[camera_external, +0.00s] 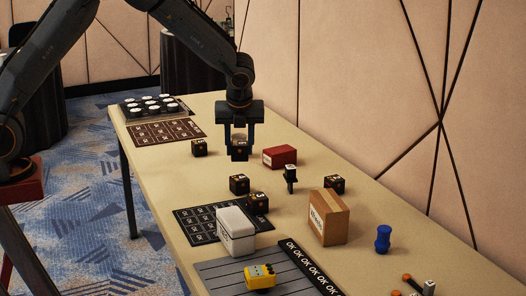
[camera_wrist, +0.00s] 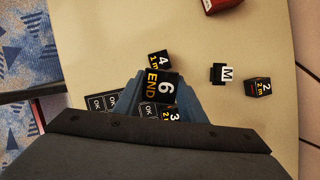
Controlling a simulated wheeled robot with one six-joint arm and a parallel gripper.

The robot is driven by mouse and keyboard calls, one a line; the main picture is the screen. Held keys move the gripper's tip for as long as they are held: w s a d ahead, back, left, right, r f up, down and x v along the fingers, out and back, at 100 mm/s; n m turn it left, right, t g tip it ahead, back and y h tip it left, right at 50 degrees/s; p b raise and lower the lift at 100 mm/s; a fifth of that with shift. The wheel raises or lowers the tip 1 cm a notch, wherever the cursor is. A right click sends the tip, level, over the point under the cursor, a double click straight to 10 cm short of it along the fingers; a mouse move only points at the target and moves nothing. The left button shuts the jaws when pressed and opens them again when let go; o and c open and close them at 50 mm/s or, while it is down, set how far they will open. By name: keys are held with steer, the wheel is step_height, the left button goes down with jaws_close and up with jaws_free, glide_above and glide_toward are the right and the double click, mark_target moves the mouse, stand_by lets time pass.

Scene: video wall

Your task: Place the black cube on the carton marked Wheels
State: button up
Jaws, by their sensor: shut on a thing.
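My gripper (camera_external: 240,148) is shut on a black cube (camera_external: 240,154) and holds it above the table's middle, left of the dark red box. In the wrist view, the held black cube (camera_wrist: 160,87) shows "6" and "END" between the fingers of my gripper (camera_wrist: 162,92). A brown cardboard carton (camera_external: 335,216) stands upright on the table, nearer the camera and to the right of my gripper. It has a white label on its left face, too small to read surely. The carton is not seen in the wrist view.
Other black cubes (camera_external: 199,147) (camera_external: 239,184) (camera_external: 258,203) (camera_external: 334,184) stand around. A dark red box (camera_external: 280,157), a small "M" piece (camera_external: 290,178), a white container (camera_external: 235,230), a blue piece (camera_external: 383,239) and a yellow device (camera_external: 260,276) share the table (camera_external: 185,185).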

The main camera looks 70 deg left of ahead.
steer(key=w+d+r+m+t+h+p, duration=0.1)
steer(key=w+d+r+m, duration=0.15)
steer(key=w+d, duration=0.35)
steer(key=w+d+r+m+t+p, duration=0.1)
steer(key=w+d+r+m, duration=0.15)
steer(key=d, duration=0.55)
steer(key=r+m+h+p, duration=0.1)
steer(key=r+m, duration=0.1)
steer(key=m, duration=0.2)
glide_above(333, 197)
steer(key=s, duration=0.2)
steer(key=shift+m+t, duration=0.3)
steer(key=shift+t, duration=0.1)
steer(key=f+p, duration=0.1)
steer(key=f, duration=0.2)
steer(key=f+p, duration=0.1)
steer(key=f, duration=0.2)
steer(key=d+f+p, duration=0.1)
steer(key=f, duration=0.2)
steer(key=shift+w+f, duration=0.2)
steer(key=shift+f, duration=0.15)
steer(key=shift+f, duration=0.1)
steer(key=o, duration=0.6)
steer(key=shift+f, duration=0.1)
steer(key=o, duration=0.5)
